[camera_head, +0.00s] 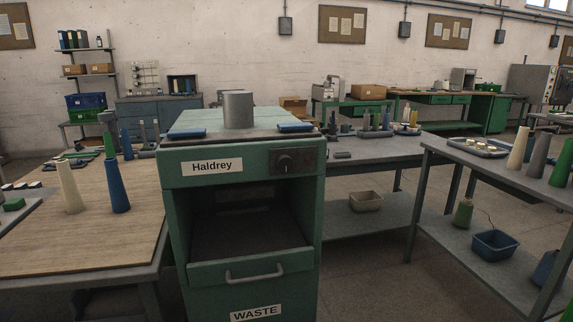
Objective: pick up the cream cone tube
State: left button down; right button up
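A cream cone tube (70,187) stands upright on the wooden-topped table (130,235) at the left, narrow end up. A blue cone tube (117,187) stands just to its right. A second cream cone tube (518,148) stands upright on the grey table at the right, beside a grey cone (540,155) and a green cone (562,164). Neither of my grippers shows in the head view.
A green Haldrey cabinet (240,268) with an open front stands in the middle, between the tables. The right grey table (490,165) carries a tray (463,148); a blue bin (494,245) sits on its lower shelf. Bare floor (365,270) lies between cabinet and right table.

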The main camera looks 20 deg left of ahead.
aim_at(74, 204)
jog(key=u, duration=1.85)
